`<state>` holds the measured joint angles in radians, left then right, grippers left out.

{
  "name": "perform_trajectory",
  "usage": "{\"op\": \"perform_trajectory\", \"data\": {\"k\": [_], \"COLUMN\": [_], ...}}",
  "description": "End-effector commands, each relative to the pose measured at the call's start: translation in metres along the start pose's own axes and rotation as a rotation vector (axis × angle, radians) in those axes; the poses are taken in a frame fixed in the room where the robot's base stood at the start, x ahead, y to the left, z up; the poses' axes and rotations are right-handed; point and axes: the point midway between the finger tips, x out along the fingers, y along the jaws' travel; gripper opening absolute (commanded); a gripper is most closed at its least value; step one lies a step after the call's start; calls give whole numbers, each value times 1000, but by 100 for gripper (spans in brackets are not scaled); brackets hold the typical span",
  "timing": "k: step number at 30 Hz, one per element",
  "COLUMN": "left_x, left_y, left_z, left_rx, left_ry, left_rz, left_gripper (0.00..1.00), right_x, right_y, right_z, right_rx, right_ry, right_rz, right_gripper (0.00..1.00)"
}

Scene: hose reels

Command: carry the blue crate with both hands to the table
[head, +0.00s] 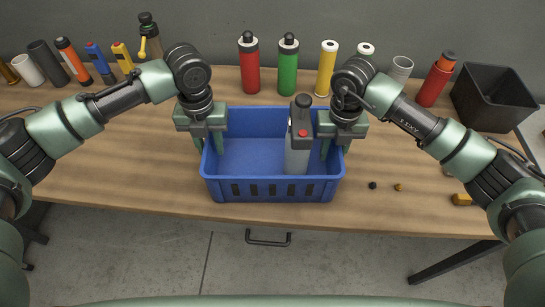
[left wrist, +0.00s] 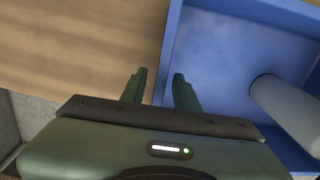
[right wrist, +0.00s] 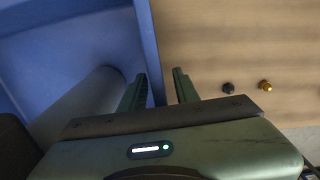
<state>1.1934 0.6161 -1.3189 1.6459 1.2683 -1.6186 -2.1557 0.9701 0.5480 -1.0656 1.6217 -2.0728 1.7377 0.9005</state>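The blue crate (head: 272,190) sits upright on the wooden table (head: 130,170), near its front edge. A grey cylinder with a dark top and a red button (head: 298,155) stands inside, right of the middle. My left gripper (head: 209,146) points down over the crate's left wall, one finger on each side. In the left wrist view (left wrist: 160,88) the fingers are apart, with gaps beside the wall. My right gripper (head: 336,148) straddles the right wall in the same way. Its fingers (right wrist: 160,85) are also apart in the right wrist view.
Red (head: 249,68), green (head: 288,68) and yellow (head: 326,70) bottles and other cylinders line the table's back. A black bin (head: 495,98) stands at the right. Small dark (head: 373,185) and brass (head: 398,187) pieces lie right of the crate. The table left of the crate is clear.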

Motion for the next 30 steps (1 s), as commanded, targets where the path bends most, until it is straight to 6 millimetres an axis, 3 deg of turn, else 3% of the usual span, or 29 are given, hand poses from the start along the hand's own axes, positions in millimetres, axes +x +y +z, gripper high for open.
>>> {"op": "perform_trajectory", "data": {"k": [12,13,16,30], "left_x": [10,10,10,10], "left_y": [0,0,0,0], "left_z": [0,0,0,0], "left_rx": [1,1,1,0], "left_ry": [0,0,0,0], "left_rz": [1,1,1,1], "left_gripper": [31,28,0,0], "right_x": [10,10,10,10], "right_y": [0,0,0,0], "right_z": [0,0,0,0], "right_rx": [1,1,1,2], "right_ry": [0,0,0,0], "right_rz": [0,0,0,0], "right_gripper": [31,28,0,0]}}
